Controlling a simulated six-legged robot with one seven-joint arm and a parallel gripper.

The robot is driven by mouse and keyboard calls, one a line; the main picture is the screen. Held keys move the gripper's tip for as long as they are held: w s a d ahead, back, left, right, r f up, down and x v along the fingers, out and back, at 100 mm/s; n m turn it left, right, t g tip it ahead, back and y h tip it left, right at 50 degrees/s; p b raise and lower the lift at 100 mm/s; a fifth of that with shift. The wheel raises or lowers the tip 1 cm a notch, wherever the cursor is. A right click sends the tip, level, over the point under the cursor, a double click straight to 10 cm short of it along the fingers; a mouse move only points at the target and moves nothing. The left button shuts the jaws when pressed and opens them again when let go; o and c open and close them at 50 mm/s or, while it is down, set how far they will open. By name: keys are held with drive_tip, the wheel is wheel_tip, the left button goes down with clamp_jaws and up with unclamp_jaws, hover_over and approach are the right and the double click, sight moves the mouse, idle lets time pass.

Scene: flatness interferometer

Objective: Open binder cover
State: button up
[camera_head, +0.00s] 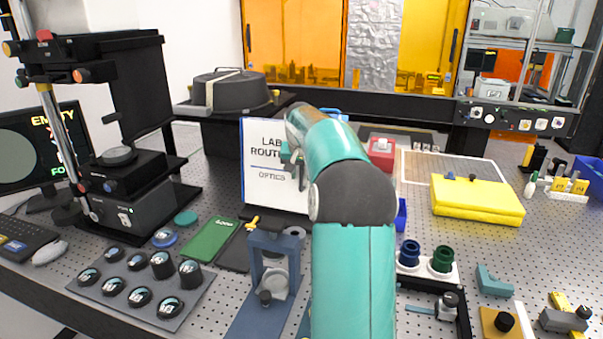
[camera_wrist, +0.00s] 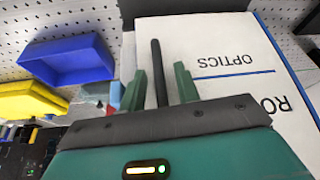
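The white binder (camera_head: 262,190), with "LAB" and "OPTICS" lettering on its cover, stands propped up behind my arm in the head view. Its right side is hidden by my arm. In the wrist view the binder (camera_wrist: 225,45) shows upside down, close to my gripper. A dark upright bar (camera_wrist: 157,65) runs along the binder's left part there. My gripper (camera_wrist: 160,88) has its two green fingers apart, one on each side of the bar. Narrow gaps seem to show beside the bar, and I cannot tell if either finger touches it. In the head view my gripper (camera_head: 292,160) is partly hidden by my arm.
A yellow case (camera_head: 478,202) lies to the right. A blue mount (camera_head: 270,265) stands in front. A blue bin (camera_wrist: 70,60) shows in the wrist view.

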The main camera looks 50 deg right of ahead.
clamp_jaws()
drive_tip(key=shift+a, duration=0.15)
